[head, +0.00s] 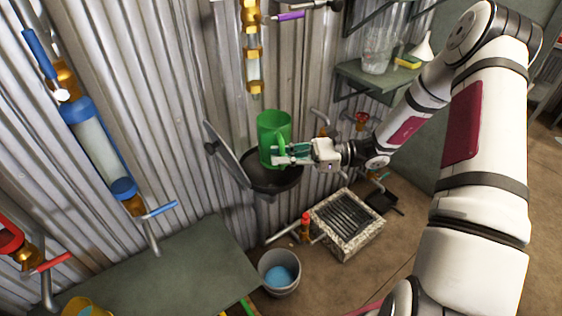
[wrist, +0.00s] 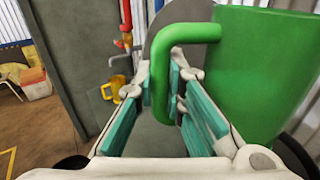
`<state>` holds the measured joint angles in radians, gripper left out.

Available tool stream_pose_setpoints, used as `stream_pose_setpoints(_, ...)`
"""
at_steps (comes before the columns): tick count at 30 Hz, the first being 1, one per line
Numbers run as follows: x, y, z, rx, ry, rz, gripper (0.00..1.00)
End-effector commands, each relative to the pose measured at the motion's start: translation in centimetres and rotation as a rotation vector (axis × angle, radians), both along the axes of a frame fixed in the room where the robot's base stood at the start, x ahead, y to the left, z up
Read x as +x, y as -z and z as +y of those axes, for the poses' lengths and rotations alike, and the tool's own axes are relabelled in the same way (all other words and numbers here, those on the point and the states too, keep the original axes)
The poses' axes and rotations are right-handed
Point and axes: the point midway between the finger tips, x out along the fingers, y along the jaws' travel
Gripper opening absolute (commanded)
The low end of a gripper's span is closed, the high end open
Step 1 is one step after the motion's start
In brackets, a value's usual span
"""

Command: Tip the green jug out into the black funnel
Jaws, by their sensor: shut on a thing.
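The green jug (head: 272,132) is upright in the head view, in front of the corrugated wall. My gripper (head: 280,156) is shut on the jug's handle from the right. The wrist view shows the green handle (wrist: 190,36) between the teal finger pads of my gripper (wrist: 172,95), with the jug's body (wrist: 262,70) to the right. The black funnel (head: 262,188), a wide dark bowl on the wall, lies just below the jug. The jug overlaps the funnel's back part in the picture; I cannot tell whether they touch. The jug's contents are hidden.
A grey lid (head: 226,154) stands tilted at the funnel's left. A grey bucket (head: 279,274) with blue contents and a grated drain (head: 346,222) are on the floor below. A green table (head: 165,275) is at lower left. A shelf (head: 378,76) holds a clear jug at upper right.

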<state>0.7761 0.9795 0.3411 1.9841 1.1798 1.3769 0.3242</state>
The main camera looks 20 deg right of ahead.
Motion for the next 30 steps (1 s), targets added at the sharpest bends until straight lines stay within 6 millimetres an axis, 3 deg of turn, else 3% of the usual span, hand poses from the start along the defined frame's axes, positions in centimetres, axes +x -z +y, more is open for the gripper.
stream_pose_setpoints(11, -1.2, -0.1, 0.2, 0.036, -0.001, 0.414, 0.00)
stream_pose_setpoints(25, 0.4, -2.6, 0.0, 0.070, -0.001, 0.825, 0.00)
stream_pose_setpoints(30, 1.6, -2.4, -0.1, 0.080, -0.002, 0.946, 0.00)
